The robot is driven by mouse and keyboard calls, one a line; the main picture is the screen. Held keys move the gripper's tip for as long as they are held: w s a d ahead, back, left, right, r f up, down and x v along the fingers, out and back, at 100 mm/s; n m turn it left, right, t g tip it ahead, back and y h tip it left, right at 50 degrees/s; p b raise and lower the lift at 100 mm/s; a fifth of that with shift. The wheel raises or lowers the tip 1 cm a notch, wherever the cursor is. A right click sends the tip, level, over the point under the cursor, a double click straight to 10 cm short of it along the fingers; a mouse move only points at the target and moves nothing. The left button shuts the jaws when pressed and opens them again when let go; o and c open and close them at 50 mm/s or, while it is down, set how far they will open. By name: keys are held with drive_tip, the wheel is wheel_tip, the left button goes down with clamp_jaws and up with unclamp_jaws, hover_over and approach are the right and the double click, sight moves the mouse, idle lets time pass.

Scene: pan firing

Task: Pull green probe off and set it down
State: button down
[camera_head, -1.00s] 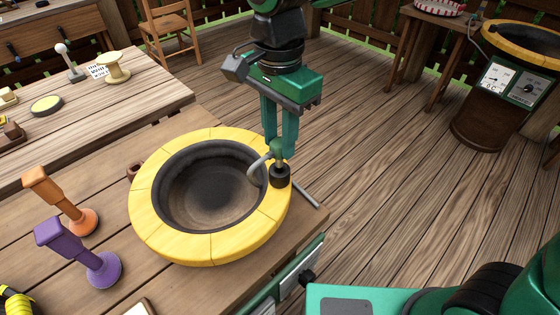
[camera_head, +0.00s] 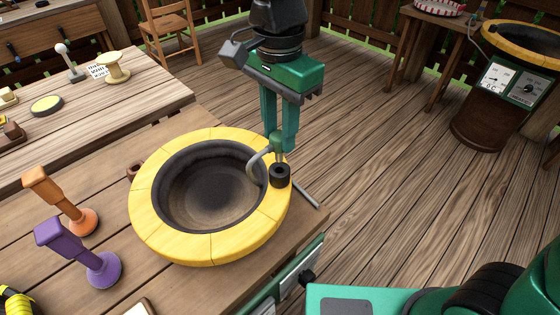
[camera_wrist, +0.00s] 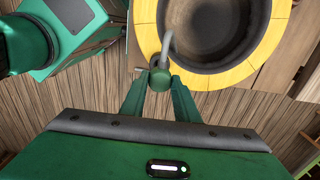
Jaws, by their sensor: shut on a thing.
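The green probe (camera_head: 278,141) has a green head and a bent grey rod that curves down over the inner edge of the dark bowl. My gripper (camera_head: 281,151) is shut on its green head. The black socket (camera_head: 280,177) on the right of the yellow rim (camera_head: 205,248) shows an open hole on top, with the probe's head above it and apart from it. In the wrist view the probe's head (camera_wrist: 160,80) is between my fingertips, with its rod (camera_wrist: 167,46) reaching over the rim. The rod's lower tip is hard to make out.
An orange stand (camera_head: 62,200) and a purple stand (camera_head: 78,252) are on the table left of the bowl. A grey bar (camera_head: 307,193) sticks out right of the rim. Bare tabletop (camera_head: 225,285) lies in front. A second yellow-rimmed unit (camera_head: 520,70) is far right.

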sight(280, 135)
drive_tip(key=shift+r, duration=1.6)
